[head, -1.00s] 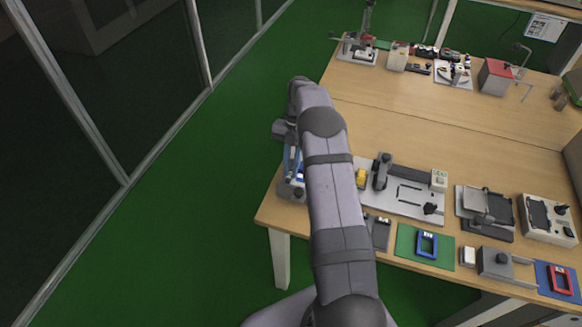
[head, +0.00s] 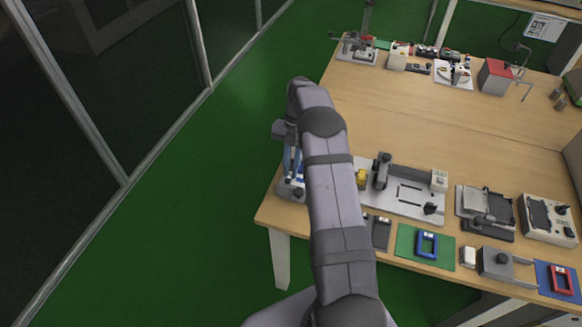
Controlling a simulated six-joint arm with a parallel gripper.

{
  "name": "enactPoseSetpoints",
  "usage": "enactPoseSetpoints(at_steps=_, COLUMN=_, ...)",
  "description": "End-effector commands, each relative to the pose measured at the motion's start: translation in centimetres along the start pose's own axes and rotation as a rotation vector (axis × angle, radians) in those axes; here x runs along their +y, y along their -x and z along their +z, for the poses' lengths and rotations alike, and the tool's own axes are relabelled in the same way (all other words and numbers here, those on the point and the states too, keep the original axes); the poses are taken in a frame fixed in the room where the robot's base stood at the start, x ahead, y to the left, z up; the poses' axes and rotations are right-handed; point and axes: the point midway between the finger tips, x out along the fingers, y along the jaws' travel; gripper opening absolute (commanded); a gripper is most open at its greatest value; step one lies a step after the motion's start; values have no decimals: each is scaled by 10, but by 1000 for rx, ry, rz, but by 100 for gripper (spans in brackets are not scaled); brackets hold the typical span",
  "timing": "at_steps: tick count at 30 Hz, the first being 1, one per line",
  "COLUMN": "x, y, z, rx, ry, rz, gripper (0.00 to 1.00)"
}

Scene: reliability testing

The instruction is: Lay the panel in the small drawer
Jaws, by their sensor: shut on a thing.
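My gripper (head: 292,160) is partly in view at the table's left edge, beyond my arm. Blue parts show there below my dark wrist, just above a small grey unit with a dark knob (head: 298,193). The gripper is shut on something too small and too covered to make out. I cannot tell whether it touches the grey unit. I cannot pick out the panel or the small drawer for sure; my arm covers part of this area.
Right of my arm stand a grey plate fixture (head: 405,203), a yellow part (head: 361,178), a green mat (head: 443,250) with a blue frame (head: 427,244), a grey box (head: 495,262) and a red frame (head: 561,279) on a blue mat. The table (head: 440,125) is clear across its middle.

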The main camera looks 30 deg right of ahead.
Motion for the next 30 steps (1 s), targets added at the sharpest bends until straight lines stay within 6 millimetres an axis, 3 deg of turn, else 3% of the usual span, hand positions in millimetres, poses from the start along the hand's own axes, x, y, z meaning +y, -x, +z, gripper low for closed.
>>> enactPoseSetpoints(at_steps=30, x=0, y=-14, z=4, rx=0, ry=0, rz=0, gripper=0)
